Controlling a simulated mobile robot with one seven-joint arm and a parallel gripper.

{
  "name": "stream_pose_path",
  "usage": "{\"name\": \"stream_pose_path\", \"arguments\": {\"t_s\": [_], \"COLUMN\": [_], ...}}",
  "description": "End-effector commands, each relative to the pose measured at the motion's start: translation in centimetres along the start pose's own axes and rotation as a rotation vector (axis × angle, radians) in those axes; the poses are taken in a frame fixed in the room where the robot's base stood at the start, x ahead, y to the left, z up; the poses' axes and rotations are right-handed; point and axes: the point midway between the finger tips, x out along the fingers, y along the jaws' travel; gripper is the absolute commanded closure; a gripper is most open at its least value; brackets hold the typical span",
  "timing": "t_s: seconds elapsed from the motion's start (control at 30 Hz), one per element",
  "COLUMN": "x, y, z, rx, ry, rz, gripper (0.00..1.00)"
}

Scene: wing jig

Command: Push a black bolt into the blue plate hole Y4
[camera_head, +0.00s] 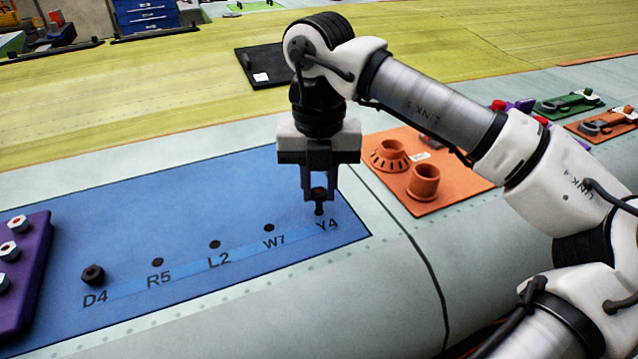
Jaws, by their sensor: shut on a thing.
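The blue plate (130,208) lies on the pale wing surface with a row of labelled holes: D4, R5, L2, W7 and Y4. My gripper (319,192) is over the right end of the row, pointing down, and is shut on a black bolt (319,207). The bolt is upright, its shank pointing down just above the Y4 label (327,225). The Y4 hole itself is hidden behind the bolt, and I cannot tell whether the tip is in it. Another black bolt (93,274) stands at D4. The holes at R5 (157,262), L2 (215,244) and W7 (269,227) look empty.
A purple tray (38,262) with several silver hex-headed pieces stands at the left edge. An orange mat (455,195) with orange ring parts lies right of the plate. A black mat (262,75) lies behind my arm. The plate's middle is clear.

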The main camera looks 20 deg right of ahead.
Motion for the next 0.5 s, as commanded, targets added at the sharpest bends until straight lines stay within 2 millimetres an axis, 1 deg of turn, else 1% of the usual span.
{"name": "stream_pose_path", "arguments": {"t_s": [0.23,0.5], "x": [0.1,1.2], "y": [0.0,0.0], "z": [0.0,0.0], "rx": [0.000,0.000], "ry": [-0.001,-0.001], "rz": [0.000,-0.001], "gripper": [0.99,0.99]}}
